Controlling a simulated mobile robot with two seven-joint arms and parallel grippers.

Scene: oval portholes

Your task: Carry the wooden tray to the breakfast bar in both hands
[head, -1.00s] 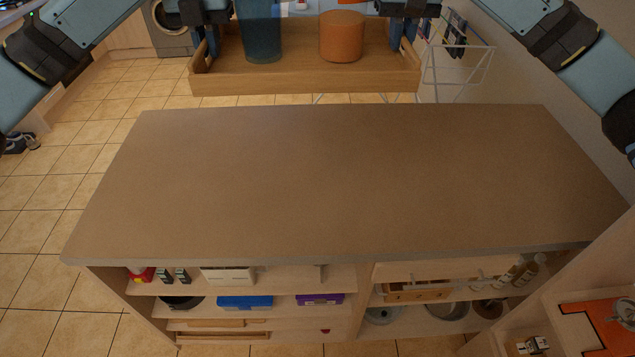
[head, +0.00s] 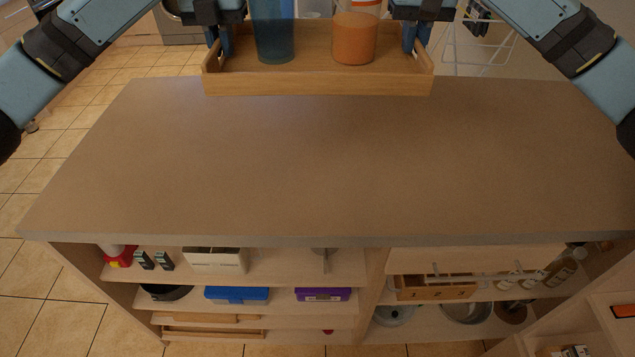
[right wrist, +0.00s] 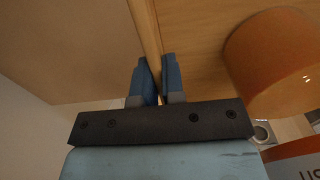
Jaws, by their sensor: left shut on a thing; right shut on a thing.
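The wooden tray (head: 318,84) is held level between my two grippers at the top of the head view, over the far edge of the breakfast bar (head: 310,160). A blue tumbler (head: 273,38) and an orange cup (head: 354,40) stand upright in it. My left gripper (head: 222,45) is shut on the tray's left side wall. My right gripper (head: 412,42) is shut on its right side wall. In the right wrist view the fingers (right wrist: 156,82) pinch the tray wall (right wrist: 146,30), with the orange cup (right wrist: 275,62) beside it. The tray's height above the bar is hard to judge.
The bar top is bare. Shelves below it hold a blue box (head: 236,295), a purple box (head: 322,294), a wooden crate (head: 437,287) and bottles (head: 566,268). A white drying rack (head: 475,45) stands beyond at the right. Tiled floor (head: 50,190) is clear at the left.

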